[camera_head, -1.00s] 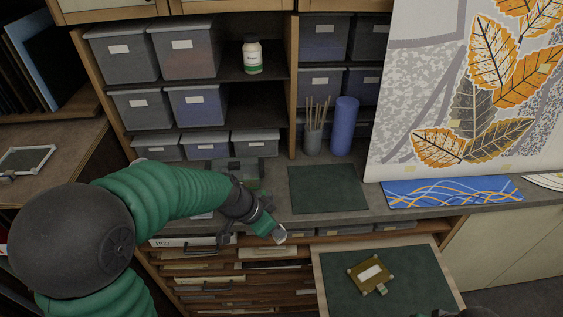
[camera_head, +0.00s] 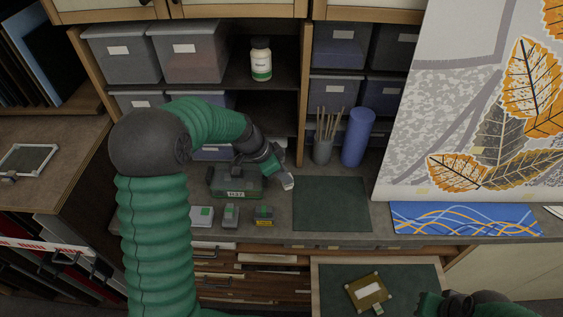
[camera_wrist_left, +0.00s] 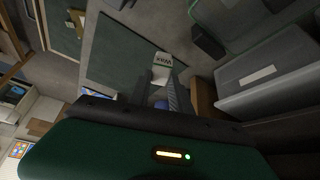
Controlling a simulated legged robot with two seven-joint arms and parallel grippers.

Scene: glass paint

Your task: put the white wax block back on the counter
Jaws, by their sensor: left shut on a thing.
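The white wax block (camera_head: 287,182) is a small pale piece held at the tip of my left gripper (camera_head: 284,176). The left wrist view shows the block (camera_wrist_left: 162,62), with "Wax" printed on it, between the two fingers (camera_wrist_left: 163,82). My left gripper is shut on it, above the counter (camera_head: 276,229) just left of the dark green mat (camera_head: 331,204). The mat also shows in the wrist view (camera_wrist_left: 125,60). Part of my right arm, with its gripper end (camera_head: 430,303), shows at the lower right. Its fingers cannot be made out.
A green case (camera_head: 235,184) stands left of the gripper. Several small blocks, one white and green (camera_head: 201,217), line the counter's front. Brushes in a cup (camera_head: 323,150) and a blue cylinder (camera_head: 357,137) stand behind. A pulled-out drawer (camera_head: 410,280) holds a yellowish block (camera_head: 367,291).

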